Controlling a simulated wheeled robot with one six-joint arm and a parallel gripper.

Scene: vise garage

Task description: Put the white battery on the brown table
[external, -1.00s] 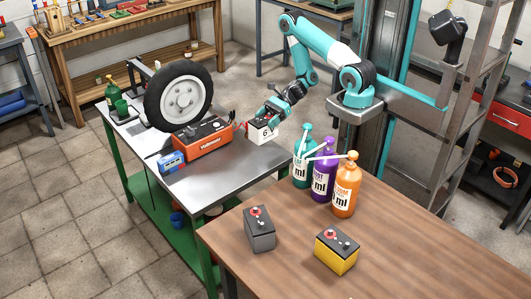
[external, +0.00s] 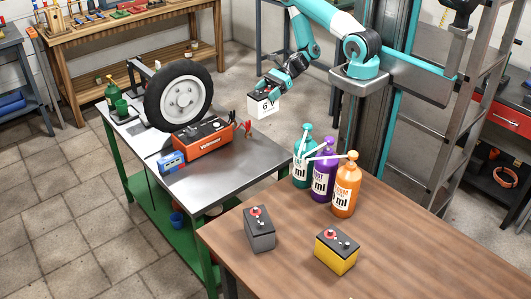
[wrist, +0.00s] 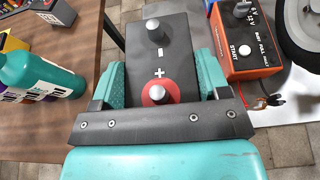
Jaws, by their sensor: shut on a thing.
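My gripper (external: 268,88) is shut on the white battery (external: 264,104) and holds it in the air behind the far right edge of the grey metal table. In the wrist view the battery's dark top (wrist: 162,55) with its plus and minus terminals sits between my gripper's fingers (wrist: 160,85). The brown table (external: 290,265) is at the front right. A grey battery (external: 260,230) and a yellow battery (external: 337,255) stand on it. The brown table also shows at the left of the wrist view (wrist: 75,120).
Teal (external: 302,165), purple (external: 323,178) and orange (external: 344,190) bottles stand at the brown table's back edge, between my gripper and the tabletop. The metal table (external: 210,185) holds a wheel (external: 180,98), a red charger (external: 203,142) and a blue device (external: 171,162).

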